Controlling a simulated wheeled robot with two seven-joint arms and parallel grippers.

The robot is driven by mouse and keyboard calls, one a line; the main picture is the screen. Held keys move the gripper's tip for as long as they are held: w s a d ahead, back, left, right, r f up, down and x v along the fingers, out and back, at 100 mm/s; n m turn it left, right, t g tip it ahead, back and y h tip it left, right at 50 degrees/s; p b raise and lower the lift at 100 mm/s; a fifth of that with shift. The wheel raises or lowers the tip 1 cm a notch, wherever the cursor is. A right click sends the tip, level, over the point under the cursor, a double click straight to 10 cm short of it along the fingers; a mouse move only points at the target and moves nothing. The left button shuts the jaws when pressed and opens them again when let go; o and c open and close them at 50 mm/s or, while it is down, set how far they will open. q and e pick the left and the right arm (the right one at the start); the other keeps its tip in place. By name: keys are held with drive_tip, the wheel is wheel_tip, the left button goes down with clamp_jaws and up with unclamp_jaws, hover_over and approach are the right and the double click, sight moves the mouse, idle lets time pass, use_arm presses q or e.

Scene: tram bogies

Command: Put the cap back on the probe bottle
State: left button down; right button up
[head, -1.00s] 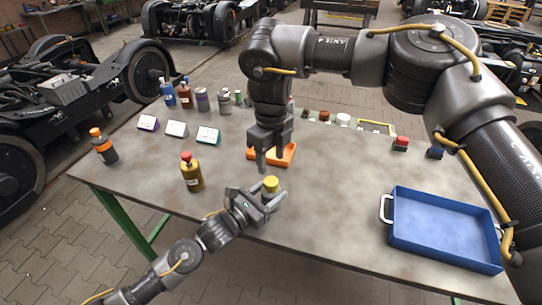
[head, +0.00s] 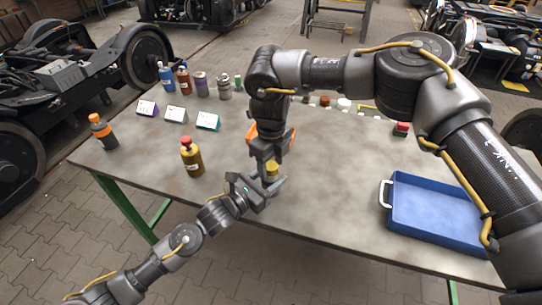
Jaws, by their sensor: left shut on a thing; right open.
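My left gripper (head: 270,186) is shut on a small yellow thing (head: 272,168) near the table's front edge. Only its upper part shows, so I cannot tell whether it is the probe bottle or its cap. My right gripper (head: 266,164) points down from above, open, with its fingers at the yellow thing's top. I cannot tell whether they touch it. An olive bottle with a red cap (head: 192,158) stands upright to the left. No loose cap can be made out clearly.
An orange holder (head: 290,140) lies behind my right gripper, partly hidden. A blue tray (head: 440,238) is at the right. The table between is clear.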

drive_tip(key=c, duration=1)
drive_tip(key=m, duration=0.9)
drive_tip(key=shift+m, duration=0.4)
drive_tip(key=m, duration=0.8)
drive_tip(key=shift+f+m, duration=0.1)
drive_tip(key=shift+m, duration=0.3)
drive_tip(key=o, duration=1.1)
